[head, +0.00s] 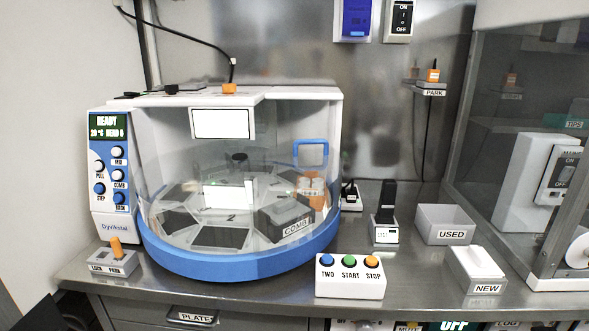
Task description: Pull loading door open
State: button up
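A white and blue benchtop machine (240,262) stands on the steel counter at the left. Its curved front is a clear panel, and a blue square handle (312,143) sits at the panel's right side, which looks like the loading door. The clear front appears closed, though its edges are hard to make out. Behind it I see a round deck with several dark plates, a block marked COMB (296,228) and an orange-and-white item (311,188). The machine's screen (107,126) reads READY. My gripper is not in view.
On the counter stand a LOCK/PARK lever box (108,260), a TWO/START/STOP button box (350,278), a small dark-topped device (387,215), a USED bin (445,225) and a NEW box (478,268). A glass cabinet (530,120) bounds the right. A cable (190,38) hangs above the machine.

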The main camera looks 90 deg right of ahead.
aim_at(337, 174)
jog(key=k+l+z, duration=0.35)
jog(key=k, duration=0.2)
jog(key=k+l+z, duration=0.35)
jog(key=k, duration=0.2)
